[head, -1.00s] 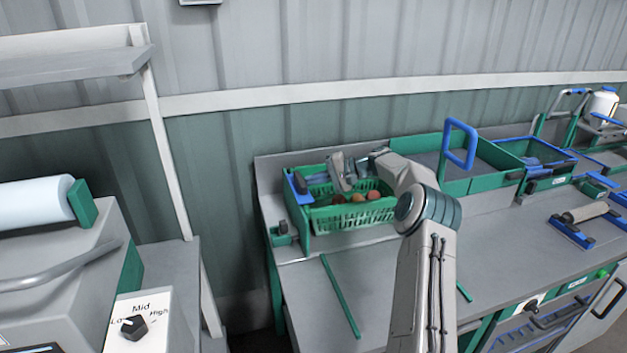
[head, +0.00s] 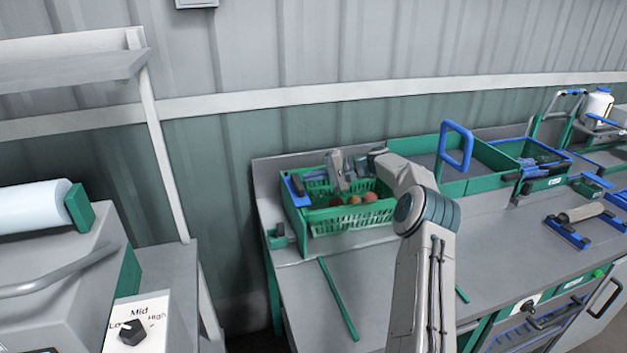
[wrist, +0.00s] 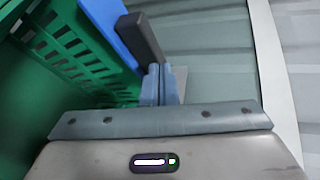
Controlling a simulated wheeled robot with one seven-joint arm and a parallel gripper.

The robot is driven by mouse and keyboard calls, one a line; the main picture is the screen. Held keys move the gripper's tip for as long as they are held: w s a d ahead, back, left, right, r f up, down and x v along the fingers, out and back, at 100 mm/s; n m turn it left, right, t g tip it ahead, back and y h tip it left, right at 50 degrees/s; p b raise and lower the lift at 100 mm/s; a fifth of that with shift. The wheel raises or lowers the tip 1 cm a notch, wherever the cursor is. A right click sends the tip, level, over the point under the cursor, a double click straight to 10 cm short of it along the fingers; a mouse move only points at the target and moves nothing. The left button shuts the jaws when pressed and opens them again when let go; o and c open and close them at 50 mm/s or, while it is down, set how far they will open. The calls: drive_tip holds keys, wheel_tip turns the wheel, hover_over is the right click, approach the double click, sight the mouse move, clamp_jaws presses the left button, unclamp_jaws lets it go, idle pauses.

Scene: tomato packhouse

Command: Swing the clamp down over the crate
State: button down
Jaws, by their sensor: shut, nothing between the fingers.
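The green slatted crate (head: 352,220) sits at the back left of the bench, with red and orange tomatoes (head: 370,196) in it. The clamp, a blue bar with a dark grip (head: 297,186), is at the crate's left end. In the wrist view the blue bar (wrist: 115,30) stands against the crate's slatted wall (wrist: 65,40), and the dark grip (wrist: 141,38) slants across it. My gripper (wrist: 161,72) is shut and empty, its fingertips close to the lower end of the grip. I cannot tell whether they touch. In the head view my wrist (head: 341,170) is over the crate.
A green tray with a blue upright handle (head: 457,146) stands right of the crate. Further right are a blue-green bin (head: 545,158) and a roller tool (head: 582,213). The corrugated wall (head: 215,165) is close behind. The bench front (head: 310,290) is mostly clear around a green strip.

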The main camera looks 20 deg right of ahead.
drive_tip(key=r+b+v, duration=0.1)
drive_tip(key=r+v, duration=0.1)
drive_tip(key=v, duration=0.8)
drive_tip(key=shift+b, duration=0.3)
drive_tip(key=shift+a+r, duration=0.1)
